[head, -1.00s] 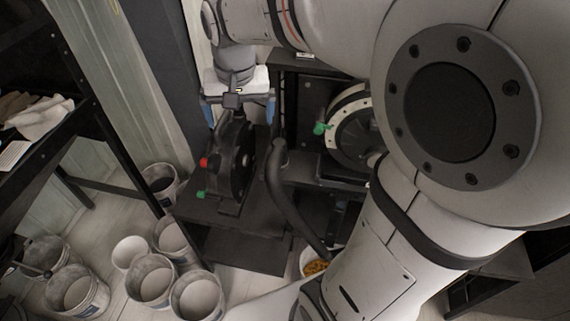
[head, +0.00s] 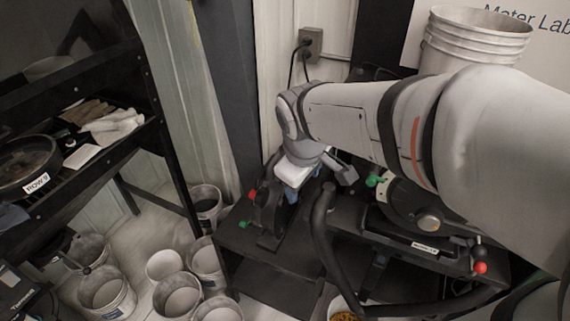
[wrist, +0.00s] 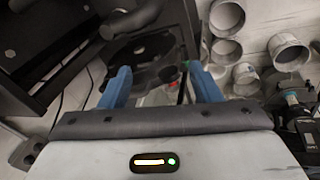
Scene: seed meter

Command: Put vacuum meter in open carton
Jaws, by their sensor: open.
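A black disc-shaped unit with a red knob and a green knob, which looks like the vacuum meter (head: 267,212), stands upright on a low dark bench. In the wrist view its dark disc (wrist: 148,48) lies ahead, beyond and between my fingers. My gripper (head: 305,192) is close to the unit, at its upper right in the head view. Its blue fingers are spread apart in the wrist view (wrist: 160,68), and nothing is visibly held. Whether they touch the unit cannot be told. No open carton can be made out.
A second round unit with a green knob (head: 405,202) sits on the dark stand at right. A thick black hose (head: 322,240) runs between the two. Several pails (head: 178,297) stand on the floor at lower left. A dark shelf (head: 70,180) holds cloths and a round item.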

